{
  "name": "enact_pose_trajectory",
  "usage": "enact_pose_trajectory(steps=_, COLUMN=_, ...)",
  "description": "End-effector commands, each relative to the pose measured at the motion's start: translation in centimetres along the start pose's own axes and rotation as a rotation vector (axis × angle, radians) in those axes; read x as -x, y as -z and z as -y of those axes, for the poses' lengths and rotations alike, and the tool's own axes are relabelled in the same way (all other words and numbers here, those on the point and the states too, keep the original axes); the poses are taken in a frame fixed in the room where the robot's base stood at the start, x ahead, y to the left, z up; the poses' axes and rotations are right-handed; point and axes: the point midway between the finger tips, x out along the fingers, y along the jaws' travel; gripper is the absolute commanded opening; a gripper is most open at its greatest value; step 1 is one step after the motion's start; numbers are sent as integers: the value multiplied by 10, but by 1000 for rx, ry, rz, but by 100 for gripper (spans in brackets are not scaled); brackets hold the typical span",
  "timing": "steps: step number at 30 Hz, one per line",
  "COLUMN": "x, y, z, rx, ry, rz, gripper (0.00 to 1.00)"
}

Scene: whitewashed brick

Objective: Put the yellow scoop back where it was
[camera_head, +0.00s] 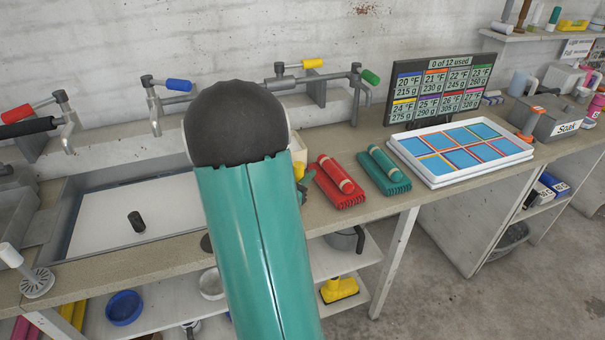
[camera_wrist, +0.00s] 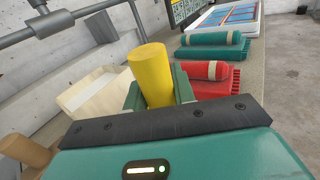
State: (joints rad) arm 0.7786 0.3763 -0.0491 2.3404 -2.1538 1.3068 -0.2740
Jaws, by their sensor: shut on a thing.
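My gripper (camera_wrist: 158,98) is shut on a yellow cylinder in the wrist view, which looks like the handle of the yellow scoop (camera_wrist: 152,72). The handle stands up between the two green fingers; the rest of the scoop is hidden behind my gripper body. In the head view my arm covers most of the gripper; only a small yellow part (camera_head: 299,170) shows by the green fingers. A pale open box (camera_wrist: 92,92) lies just left of the handle in the wrist view.
Taps with coloured handles line the wall. A sink basin (camera_head: 100,225) is at left. Lower shelf holds a yellow-headed tool (camera_head: 339,289).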

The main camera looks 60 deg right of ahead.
Motion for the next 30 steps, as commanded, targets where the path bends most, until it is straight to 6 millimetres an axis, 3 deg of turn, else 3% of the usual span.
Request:
enact_pose_trajectory(steps=9, x=0, y=3, z=0, rx=1, ry=-1, rz=1, gripper=0)
enact_pose_trajectory(steps=10, x=0, y=2, z=0, rx=0, ry=-1, rz=0, gripper=31)
enact_pose_trajectory(steps=12, x=0, y=2, z=0, rx=0, ry=0, rz=1, gripper=45)
enact_pose_trajectory(steps=13, x=0, y=2, z=0, rx=0, ry=0, rz=1, gripper=47)
enact_pose_trajectory(steps=24, x=1, y=-2, z=0, rx=-1, ry=-1, rz=1, gripper=47)
enact_pose_trajectory(steps=30, x=34, y=-1, z=-2, rx=0, ry=-6, rz=0, gripper=47)
